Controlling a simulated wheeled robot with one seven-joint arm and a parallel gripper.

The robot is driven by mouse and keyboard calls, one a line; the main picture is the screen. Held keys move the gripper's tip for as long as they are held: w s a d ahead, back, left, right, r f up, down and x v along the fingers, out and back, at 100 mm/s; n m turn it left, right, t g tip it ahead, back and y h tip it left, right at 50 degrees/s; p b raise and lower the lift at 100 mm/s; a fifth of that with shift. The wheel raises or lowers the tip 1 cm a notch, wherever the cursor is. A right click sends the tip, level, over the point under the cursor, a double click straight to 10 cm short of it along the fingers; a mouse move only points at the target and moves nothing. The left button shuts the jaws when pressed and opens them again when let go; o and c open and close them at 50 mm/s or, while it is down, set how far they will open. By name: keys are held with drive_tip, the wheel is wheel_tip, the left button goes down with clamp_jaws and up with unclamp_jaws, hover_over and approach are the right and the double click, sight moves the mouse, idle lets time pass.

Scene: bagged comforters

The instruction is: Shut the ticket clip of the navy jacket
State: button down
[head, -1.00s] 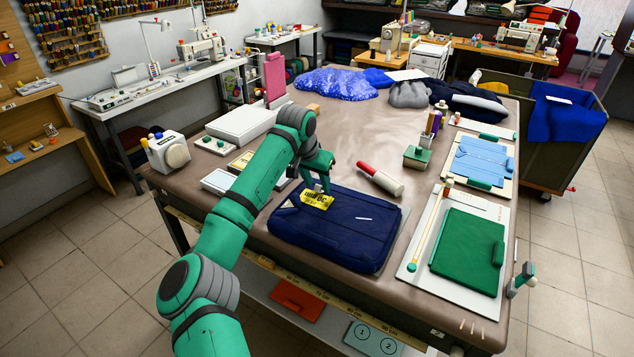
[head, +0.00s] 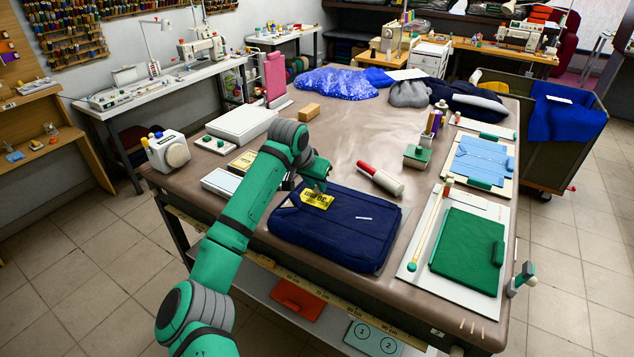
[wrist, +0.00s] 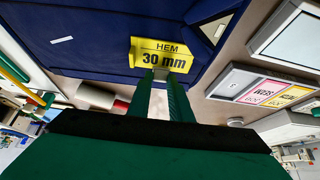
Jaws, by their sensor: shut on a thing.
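The navy jacket (head: 345,235) lies folded flat near the front edge of the table and fills the top left of the wrist view (wrist: 85,30). A yellow ticket (head: 317,201) lies at its upper left edge; in the wrist view the ticket (wrist: 165,48) reads "HEM 30 mm". A small pale grey clip (wrist: 161,74) sits at the ticket's lower edge in that view. My gripper (wrist: 160,85) is shut on this clip, its two green fingers close together. The fingertips partly hide the clip, so how far it is closed cannot be told. In the head view my gripper (head: 315,186) is just behind the ticket.
A red-handled roller (head: 380,180) lies behind the jacket. A white board with a green folded cloth (head: 466,252) is to the right. White boxes and a tray with cards (head: 241,162) stand to the left. A wooden block (head: 309,112) and bare tabletop lie behind.

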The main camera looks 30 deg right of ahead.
drive_tip(key=shift+s+a+f+t+h, duration=0.2)
drive_tip(key=shift+a+f+t+h, duration=0.15)
drive_tip(key=shift+t+h, duration=0.35)
drive_tip(key=shift+s+a+f+t+h, duration=0.25)
drive_tip(key=shift+f+t+h, duration=0.15)
drive_tip(key=shift+h, duration=0.6)
drive_tip(key=shift+a, duration=0.15)
drive_tip(key=c, duration=1.6)
unclamp_jaws()
drive_tip(key=shift+w, duration=0.1)
drive_tip(key=v, duration=1)
drive_tip(key=shift+s+a+r, duration=0.1)
drive_tip(key=shift+s+a, duration=0.2)
drive_tip(key=shift+s, duration=0.05)
